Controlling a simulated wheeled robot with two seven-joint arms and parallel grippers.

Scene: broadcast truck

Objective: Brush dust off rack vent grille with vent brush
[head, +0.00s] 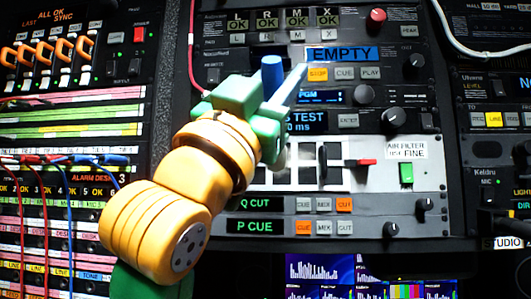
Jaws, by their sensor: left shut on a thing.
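My left arm comes in from the lower left, and its green gripper (271,100) is raised in front of the rack. It is shut on a blue cylinder, which looks like the handle of the vent brush (272,70). The bristles cannot be made out. A pale panel with dark slots (307,176), perhaps the vent grille, lies below and right of the gripper, partly hidden by my arm. A label beside it reads "AIR FILTER USE FINE" (406,150). No dust can be made out. My right gripper is not in view.
A red-tipped lever (366,162) and a green switch (406,173) stick out near the slotted panel. Knobs (395,117) project at the right. Red and blue patch cables (70,190) hang at the left. Lit monitors (318,270) are below.

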